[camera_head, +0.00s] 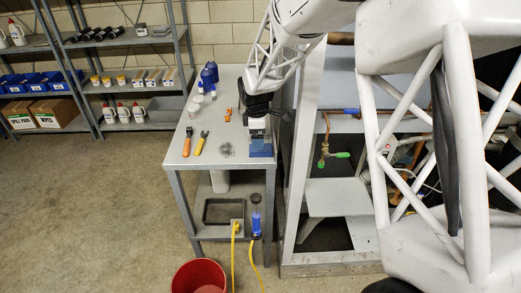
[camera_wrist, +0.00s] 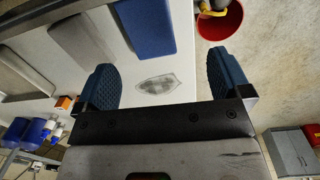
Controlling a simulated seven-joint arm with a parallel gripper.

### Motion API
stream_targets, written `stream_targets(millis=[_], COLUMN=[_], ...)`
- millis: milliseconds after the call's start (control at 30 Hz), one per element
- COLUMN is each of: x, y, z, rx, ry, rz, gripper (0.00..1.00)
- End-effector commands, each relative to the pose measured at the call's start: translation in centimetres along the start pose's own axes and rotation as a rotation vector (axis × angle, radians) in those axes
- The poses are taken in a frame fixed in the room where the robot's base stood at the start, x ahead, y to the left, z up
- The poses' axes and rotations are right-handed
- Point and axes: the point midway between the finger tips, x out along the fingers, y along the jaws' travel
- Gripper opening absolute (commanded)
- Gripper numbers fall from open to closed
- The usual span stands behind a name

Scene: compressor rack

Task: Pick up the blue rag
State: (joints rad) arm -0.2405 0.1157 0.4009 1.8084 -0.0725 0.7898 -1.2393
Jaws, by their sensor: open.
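The blue rag (camera_wrist: 145,25) looks like a flat, folded blue rectangle on the pale bench top, at the upper middle of the wrist view. In the head view it is the blue patch (camera_head: 261,149) near the bench's front right corner, just below my gripper (camera_head: 257,122) in the picture. In the wrist view my gripper (camera_wrist: 161,78) is open, its two blue ridged fingers wide apart with nothing held between them. The rag lies beyond the fingertips, apart from them. A grey folded piece (camera_wrist: 83,42) lies beside the rag.
A small clear bag (camera_wrist: 158,84) lies on the bench, also seen in the head view (camera_head: 227,150). Orange-handled tools (camera_head: 201,143) lie to its left and blue-topped bottles (camera_head: 208,78) stand farther back. The compressor rack frame (camera_head: 298,170) rises close on the right. A red bucket (camera_head: 199,277) stands on the floor.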

Motion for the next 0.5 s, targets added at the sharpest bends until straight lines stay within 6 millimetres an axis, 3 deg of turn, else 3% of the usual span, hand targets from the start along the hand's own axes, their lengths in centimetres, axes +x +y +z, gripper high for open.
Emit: stream_targets(millis=[200, 500], x=[-0.7, -0.9], y=[1.7, 2.0], z=[0.7, 0.8], rx=[-0.032, -0.041], ry=[0.034, 0.043], rz=[-0.034, -0.041], gripper=[0.96, 0.96])
